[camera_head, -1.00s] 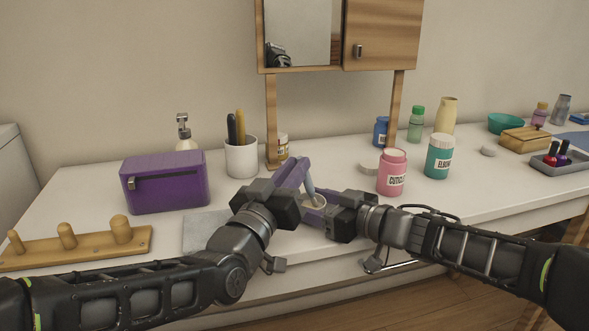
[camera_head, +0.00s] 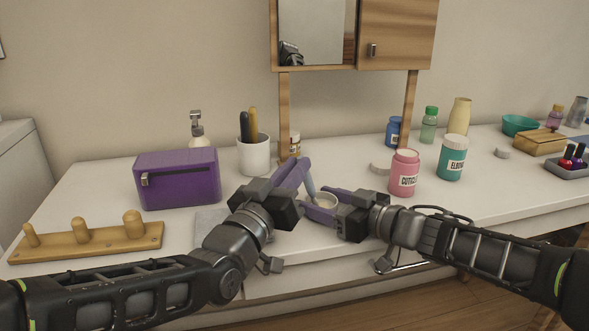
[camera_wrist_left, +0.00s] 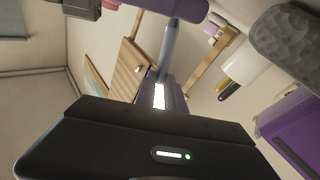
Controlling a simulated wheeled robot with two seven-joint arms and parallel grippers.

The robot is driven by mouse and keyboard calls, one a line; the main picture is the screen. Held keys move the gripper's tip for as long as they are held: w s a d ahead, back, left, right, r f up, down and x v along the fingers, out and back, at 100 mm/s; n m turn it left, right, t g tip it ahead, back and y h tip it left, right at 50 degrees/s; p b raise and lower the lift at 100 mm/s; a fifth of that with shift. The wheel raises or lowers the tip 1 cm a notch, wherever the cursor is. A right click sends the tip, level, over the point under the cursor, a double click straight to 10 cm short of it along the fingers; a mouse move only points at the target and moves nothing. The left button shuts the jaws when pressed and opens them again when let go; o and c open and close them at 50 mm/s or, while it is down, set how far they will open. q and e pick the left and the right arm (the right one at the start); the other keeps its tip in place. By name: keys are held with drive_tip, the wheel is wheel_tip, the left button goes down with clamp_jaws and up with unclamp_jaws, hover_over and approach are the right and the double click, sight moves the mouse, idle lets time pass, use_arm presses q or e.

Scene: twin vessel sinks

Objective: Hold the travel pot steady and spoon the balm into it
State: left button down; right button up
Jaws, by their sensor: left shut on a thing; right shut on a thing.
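My left gripper (camera_head: 305,165) is shut on a slim blue-grey spoon (camera_head: 310,182). The spoon points down toward a small pale travel pot (camera_head: 327,199); whether its tip is inside, and whether it carries balm, I cannot tell. In the left wrist view, the spoon's shaft (camera_wrist_left: 168,48) shows between the purple fingers. My right gripper (camera_head: 322,203) is shut on the travel pot from the right, at the counter's front. A pink jar (camera_head: 404,177) labelled as cuticle balm stands upright right of the pot. A teal jar (camera_head: 452,160) labelled elbow stands behind it.
Pale discs lie near the pink jar (camera_head: 380,168) and right of the teal jar (camera_head: 502,152). A purple box (camera_head: 178,180), a white cup (camera_head: 253,157) with brushes and a wooden peg board (camera_head: 88,243) stand left. The mirror cabinet's post (camera_head: 284,115) rises behind the grippers.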

use_arm(q)
drive_tip(key=shift+w+d, duration=0.2)
drive_tip(key=shift+d, duration=0.4)
drive_tip(key=shift+w+d, duration=0.15)
drive_tip(key=shift+d, duration=0.4)
drive_tip(key=shift+a, duration=0.1)
drive_tip(key=shift+s+a, duration=0.2)
drive_tip(key=shift+a, duration=0.35)
drive_tip(key=shift+s+a, duration=0.2)
drive_tip(key=shift+a, duration=0.3)
drive_tip(key=shift+d, duration=0.15)
drive_tip(key=shift+w+d, duration=0.2)
drive_tip(key=shift+d, duration=0.3)
drive_tip(key=shift+w+d, duration=0.2)
drive_tip(key=shift+d, duration=0.3)
drive_tip(key=shift+f, duration=0.1)
drive_tip(key=shift+s+a, duration=0.2)
drive_tip(key=shift+a, duration=0.4)
drive_tip(key=shift+s+a, duration=0.2)
drive_tip(key=shift+a, duration=0.35)
drive_tip(key=shift+d, duration=0.1)
